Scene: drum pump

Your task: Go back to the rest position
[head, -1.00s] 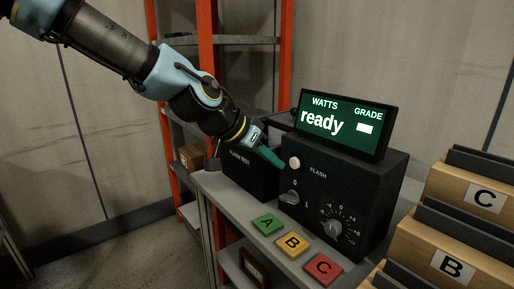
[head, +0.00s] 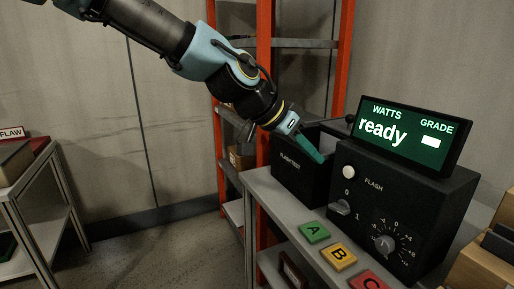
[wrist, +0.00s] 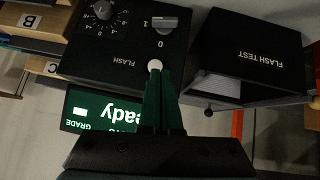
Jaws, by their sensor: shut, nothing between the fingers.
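My gripper (head: 319,158) has teal fingers, shut with nothing between them. In the head view it is left of the black flash unit (head: 400,200), in front of the black box marked FLASH TEST (head: 296,172). In the wrist view the shut fingers (wrist: 160,75) point toward the round white FLASH button (wrist: 154,65). In the head view the button (head: 348,172) is clear of the fingertips, with a gap between them. The unit's screen (head: 412,134) reads "ready" under WATTS, with a white block under GRADE.
Green A (head: 314,232), yellow B (head: 339,257) and red C (head: 369,282) tiles lie along the grey bench edge (head: 268,195). An orange-post shelf (head: 265,60) stands behind my arm. A table marked FLAW (head: 45,235) is at far left. Open floor lies between.

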